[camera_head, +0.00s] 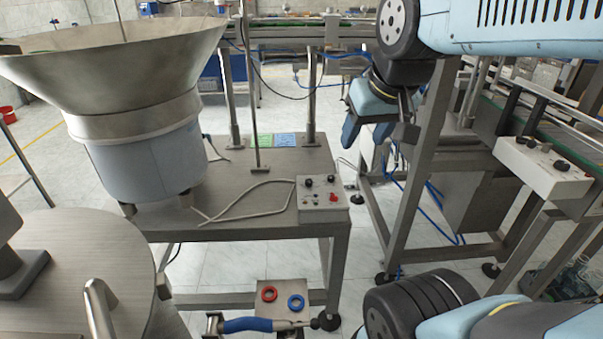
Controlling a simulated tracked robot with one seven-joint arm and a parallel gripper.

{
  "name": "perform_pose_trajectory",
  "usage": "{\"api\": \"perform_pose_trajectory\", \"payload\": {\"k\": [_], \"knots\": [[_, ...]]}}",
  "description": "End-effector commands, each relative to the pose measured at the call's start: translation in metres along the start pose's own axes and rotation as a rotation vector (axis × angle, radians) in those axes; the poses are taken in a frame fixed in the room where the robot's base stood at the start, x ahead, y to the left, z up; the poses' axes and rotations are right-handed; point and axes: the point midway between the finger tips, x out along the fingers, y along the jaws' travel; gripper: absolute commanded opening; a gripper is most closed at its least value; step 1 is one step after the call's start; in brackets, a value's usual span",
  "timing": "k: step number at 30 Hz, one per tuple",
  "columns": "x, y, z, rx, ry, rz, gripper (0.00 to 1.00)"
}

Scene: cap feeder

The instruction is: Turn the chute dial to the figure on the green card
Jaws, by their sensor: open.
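The green card (264,140) lies at the back of the steel table, left of a blue card (285,140). Its figure is too small to read. A grey control box (311,214) at the table's right front corner has two black knobs (319,181) and a red control (333,198). I cannot tell which knob is the chute dial, or its setting. My gripper (366,138) is open and hangs above and to the right of this box, apart from it. Nothing shows between its fingers.
A big steel bowl feeder (125,90) fills the table's left side. A thin upright rod (250,100) stands near the cards. A second control box (530,174) is at right. Red (270,294) and blue (296,302) rings sit below the table's front edge.

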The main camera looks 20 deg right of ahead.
Motion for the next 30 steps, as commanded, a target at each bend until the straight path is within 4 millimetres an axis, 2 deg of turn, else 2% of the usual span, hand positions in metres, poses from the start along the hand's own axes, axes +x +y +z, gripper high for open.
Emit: {"api": "perform_pose_trajectory", "payload": {"k": [7,14,23,30], "knots": [[0.022,0.006,-0.048,0.017,-0.073,-0.033,0.54],[0.054,0.008,-0.092,0.033,-0.141,-0.055,0.54],[0.109,0.009,-0.144,0.053,-0.228,-0.064,0.54],[0.164,0.010,-0.179,0.064,-0.294,-0.057,0.54]]}}
